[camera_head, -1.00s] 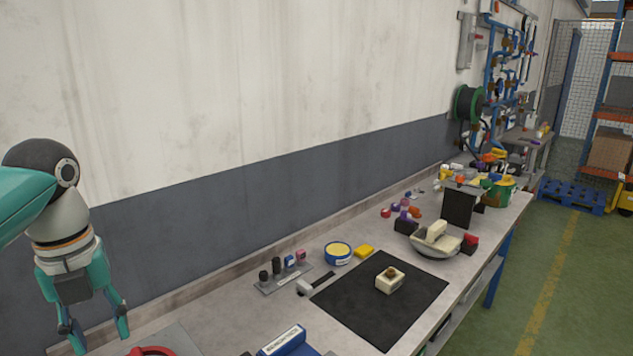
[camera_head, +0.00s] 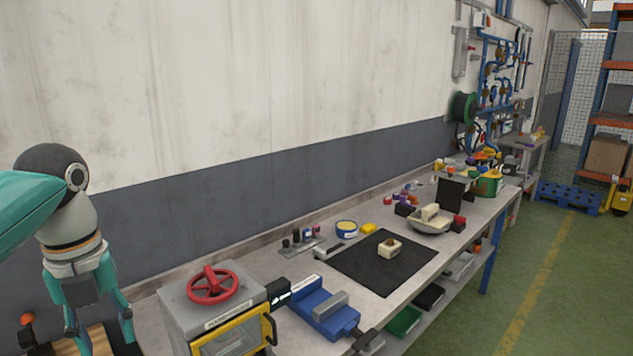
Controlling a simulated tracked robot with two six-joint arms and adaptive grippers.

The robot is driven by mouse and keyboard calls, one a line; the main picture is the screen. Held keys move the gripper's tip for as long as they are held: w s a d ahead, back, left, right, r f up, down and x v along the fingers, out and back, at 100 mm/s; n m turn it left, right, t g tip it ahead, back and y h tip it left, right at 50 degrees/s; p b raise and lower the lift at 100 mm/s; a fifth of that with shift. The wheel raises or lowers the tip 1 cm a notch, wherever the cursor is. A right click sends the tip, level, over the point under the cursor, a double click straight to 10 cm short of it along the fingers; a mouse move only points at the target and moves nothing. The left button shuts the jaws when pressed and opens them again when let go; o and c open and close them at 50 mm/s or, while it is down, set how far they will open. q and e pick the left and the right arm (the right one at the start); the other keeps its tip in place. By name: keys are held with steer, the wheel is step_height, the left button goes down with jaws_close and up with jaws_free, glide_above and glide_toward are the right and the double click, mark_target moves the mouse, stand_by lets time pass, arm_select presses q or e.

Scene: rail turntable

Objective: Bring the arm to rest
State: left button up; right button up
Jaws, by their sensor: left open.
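My left gripper (camera_head: 100,325) hangs at the lower left of the head view, fingers pointing down and spread apart. Nothing shows between its fingers. It is left of the grey box with a red handwheel (camera_head: 211,285) and a yellow-framed front, with a gap between them in the picture. My right gripper is not in view.
The workbench (camera_head: 375,291) runs along the wall (camera_head: 250,180). A blue vise-like tool (camera_head: 318,310) lies right of the box. A black mat (camera_head: 350,268) bears a small cream block (camera_head: 389,248). Green floor (camera_head: 520,260) lies open at the right.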

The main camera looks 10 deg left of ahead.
arm_select(q)
steer(key=w+d+f+n+h, duration=0.15)
steer(key=d+f+n, duration=0.25)
steer(key=f, duration=0.7)
steer(key=w+d+f+n+b, duration=0.1)
steer(key=w+d+f+n, duration=0.3)
steer(key=f, duration=0.7)
steer(key=w+d+f+n+h, duration=0.15)
steer(key=d+f+n, duration=0.35)
steer(key=f, duration=0.7)
steer(key=s+d+f+n, duration=0.4)
steer(key=s+f+n, duration=0.4)
steer(key=f, duration=0.1)
steer(key=s+d+f+n+h, duration=0.1)
steer(key=s+d+f+n, duration=0.3)
steer(key=s+f+n, duration=0.4)
steer(key=shift+d+f+n+t+b, duration=0.15)
steer(key=shift+f+n+t+b, duration=0.2)
steer(key=shift+f, duration=0.35)
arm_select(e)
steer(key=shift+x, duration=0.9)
arm_select(q)
steer(key=shift+s, duration=0.1)
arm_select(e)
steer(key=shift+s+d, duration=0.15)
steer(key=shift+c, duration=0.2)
